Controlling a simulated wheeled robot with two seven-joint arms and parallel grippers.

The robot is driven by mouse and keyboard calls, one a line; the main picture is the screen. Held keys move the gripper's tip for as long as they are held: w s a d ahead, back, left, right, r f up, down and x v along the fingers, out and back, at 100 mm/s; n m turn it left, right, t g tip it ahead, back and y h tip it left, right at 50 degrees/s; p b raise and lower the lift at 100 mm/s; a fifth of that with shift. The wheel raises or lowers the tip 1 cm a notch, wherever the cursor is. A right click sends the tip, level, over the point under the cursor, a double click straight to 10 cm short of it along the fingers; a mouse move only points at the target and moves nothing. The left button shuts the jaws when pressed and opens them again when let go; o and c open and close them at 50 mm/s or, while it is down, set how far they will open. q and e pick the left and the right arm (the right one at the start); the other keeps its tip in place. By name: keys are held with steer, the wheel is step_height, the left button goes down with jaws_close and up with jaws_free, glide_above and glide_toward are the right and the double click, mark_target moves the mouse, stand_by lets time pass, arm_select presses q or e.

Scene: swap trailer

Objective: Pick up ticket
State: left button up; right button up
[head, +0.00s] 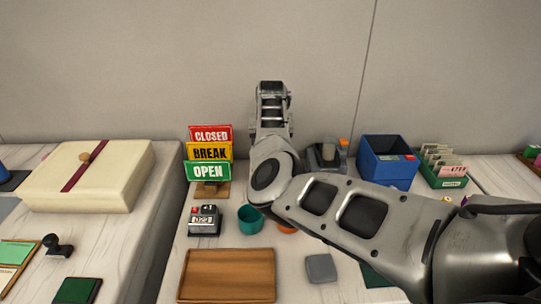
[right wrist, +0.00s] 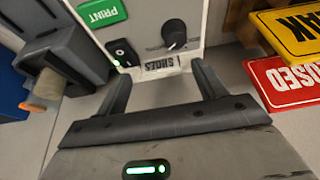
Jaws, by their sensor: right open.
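A white ticket printer (right wrist: 148,32) with a green PRINT button, a black knob and a small black switch fills the upper middle of the right wrist view. A pale strip marked SHOES (right wrist: 161,65) shows at its near edge; I cannot tell whether it is a ticket or a label. My right gripper (right wrist: 160,80) is open, with one finger on each side of the strip and nothing seen gripped. In the head view my right arm hides the printer, and its fingertips are not clear. My left gripper is not in view.
CLOSED, BREAK and OPEN signs (head: 208,154) stand left of my arm. A counter device (head: 204,220), a teal cup (head: 250,219) and a wooden tray (head: 227,276) are nearby. A blue bin (head: 388,160) and a green card box (head: 443,180) stand right. A wall rises behind.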

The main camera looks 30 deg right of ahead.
steer(key=shift+f, duration=0.2)
stand_by(0.3)
steer(key=c, duration=1.3)
